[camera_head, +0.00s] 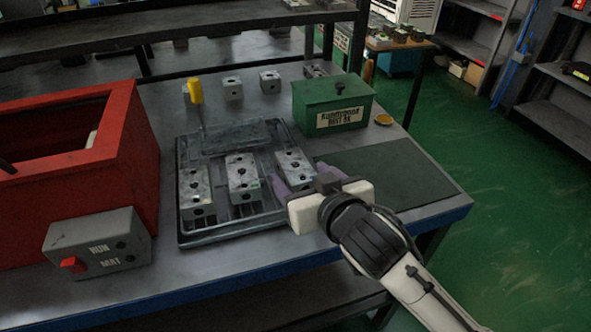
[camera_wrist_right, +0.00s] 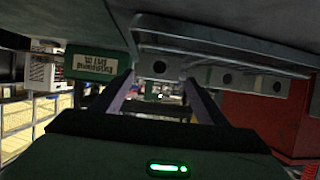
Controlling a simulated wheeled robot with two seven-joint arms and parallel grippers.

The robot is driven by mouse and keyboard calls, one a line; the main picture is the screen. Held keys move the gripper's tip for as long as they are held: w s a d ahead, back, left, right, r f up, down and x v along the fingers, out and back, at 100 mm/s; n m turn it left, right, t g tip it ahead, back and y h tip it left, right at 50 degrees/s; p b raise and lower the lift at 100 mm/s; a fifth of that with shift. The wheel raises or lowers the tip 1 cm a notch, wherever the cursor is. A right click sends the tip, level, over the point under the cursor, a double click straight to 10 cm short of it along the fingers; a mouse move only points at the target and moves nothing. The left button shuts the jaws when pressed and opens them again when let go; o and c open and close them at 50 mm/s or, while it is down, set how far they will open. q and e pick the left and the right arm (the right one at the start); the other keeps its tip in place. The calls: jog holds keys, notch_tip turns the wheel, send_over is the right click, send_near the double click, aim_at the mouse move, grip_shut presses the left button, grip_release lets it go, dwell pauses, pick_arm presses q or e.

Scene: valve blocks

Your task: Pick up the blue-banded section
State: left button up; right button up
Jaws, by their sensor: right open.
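Three grey valve blocks stand on a dark ribbed tray (camera_head: 187,232): a left one (camera_head: 196,186), a middle one (camera_head: 242,174) and a right one (camera_head: 293,161). No clear blue band shows on any of them, so I cannot tell which is the blue-banded section. My right gripper (camera_head: 297,177) is open at the near end of the right block, its purplish fingers apart. In the right wrist view, a block face with a round hole (camera_wrist_right: 159,67) shows between the open fingers (camera_wrist_right: 160,88). Contact cannot be made out. My left gripper is not in view.
A red bin (camera_head: 142,150) and a grey switch box (camera_head: 98,243) stand left of the tray. A green box (camera_head: 333,112) stands behind right. A bare green mat (camera_head: 400,180) lies to the right.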

aim_at(298, 170)
jog(key=x, duration=0.5)
jog(key=shift+w+d+r, duration=0.1)
jog(key=shift+w+d, duration=0.05)
jog(key=shift+w, duration=0.05)
jog(key=shift+r, duration=0.1)
jog(key=c, duration=1.5)
